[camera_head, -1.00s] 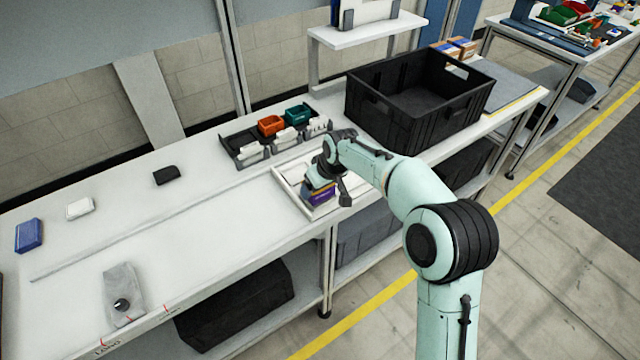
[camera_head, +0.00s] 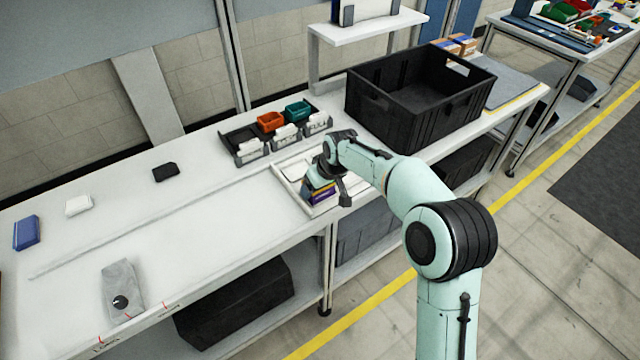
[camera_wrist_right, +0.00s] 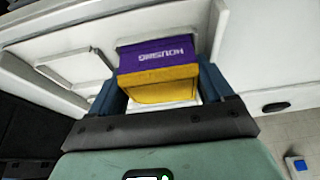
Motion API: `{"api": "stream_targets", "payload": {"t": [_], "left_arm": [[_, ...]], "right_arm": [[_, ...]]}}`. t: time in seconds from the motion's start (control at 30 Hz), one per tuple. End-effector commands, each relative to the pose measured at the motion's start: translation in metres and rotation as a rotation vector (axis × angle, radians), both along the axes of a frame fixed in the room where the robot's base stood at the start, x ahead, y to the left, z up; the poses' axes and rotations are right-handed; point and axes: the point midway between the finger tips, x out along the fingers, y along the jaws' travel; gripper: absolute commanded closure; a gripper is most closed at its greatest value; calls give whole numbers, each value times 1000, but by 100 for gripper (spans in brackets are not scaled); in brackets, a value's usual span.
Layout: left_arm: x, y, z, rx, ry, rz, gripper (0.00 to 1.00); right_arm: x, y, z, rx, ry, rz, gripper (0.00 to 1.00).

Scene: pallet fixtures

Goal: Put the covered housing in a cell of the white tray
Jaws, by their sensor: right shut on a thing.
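The covered housing (camera_wrist_right: 157,56) shows in the right wrist view as a block with a purple face lettered "HOUSING" and a yellow face. My right gripper (camera_wrist_right: 160,95) is shut on it, with a blue-grey finger on each side. In the head view the housing (camera_head: 319,195) is partly hidden under my right gripper (camera_head: 322,185), over the front part of the white tray (camera_head: 286,186). The tray's rim and cells also show in the right wrist view (camera_wrist_right: 222,35). I cannot tell whether the housing touches the cell floor. My left gripper is out of view.
A dark rack with orange (camera_head: 270,122) and teal (camera_head: 298,111) bins stands behind the tray. A large black crate (camera_head: 420,100) is to the right. Blue (camera_head: 26,232), white (camera_head: 78,205) and black (camera_head: 166,172) pieces and a grey fixture (camera_head: 123,290) lie left. The middle bench is clear.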

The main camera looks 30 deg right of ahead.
Motion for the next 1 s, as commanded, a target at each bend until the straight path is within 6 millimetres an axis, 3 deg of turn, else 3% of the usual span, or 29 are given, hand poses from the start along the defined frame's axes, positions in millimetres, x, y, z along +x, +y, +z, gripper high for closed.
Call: {"api": "stream_targets", "payload": {"t": [0.1,0.13,0.2,0.43,0.57,1.0], "left_arm": [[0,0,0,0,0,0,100],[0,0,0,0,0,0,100],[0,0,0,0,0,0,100],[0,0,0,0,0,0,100],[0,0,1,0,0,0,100],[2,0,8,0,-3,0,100]], "right_arm": [[0,0,1,0,-1,0,68],[0,0,1,0,-1,0,16],[0,0,1,0,-1,0,0],[0,0,1,0,0,0,0],[-3,0,11,0,-3,0,0],[-38,-3,96,0,-5,0,0]]}}
